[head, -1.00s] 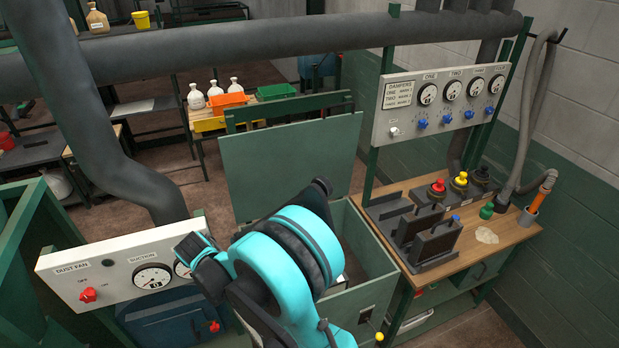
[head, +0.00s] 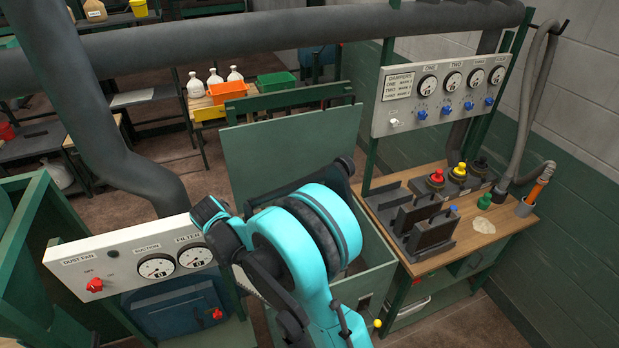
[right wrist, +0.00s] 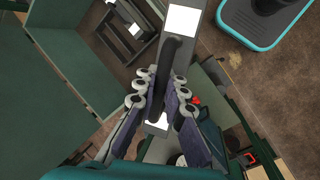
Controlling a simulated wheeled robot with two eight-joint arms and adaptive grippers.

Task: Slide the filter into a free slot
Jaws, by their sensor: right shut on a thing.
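My right gripper (right wrist: 158,92) is shut on the dark handle of a filter (right wrist: 185,18), a flat grey piece with bright white patches. The filter is seen from its handle side in the right wrist view. Below and beyond it is the open green box, with a dark frame and another handled piece (right wrist: 130,28) inside. In the head view the open green box (head: 373,288) stands with its lid (head: 285,140) up. My teal arm covers part of the box and hides the right gripper and the held filter. My left gripper is not in view.
A wooden bench (head: 500,232) at right carries a dark rack (head: 432,245) with upright handled plates, and red, yellow and black knobs. A damper panel (head: 440,95) stands above it. A dust fan panel (head: 120,260) is at left. A thick grey pipe crosses behind.

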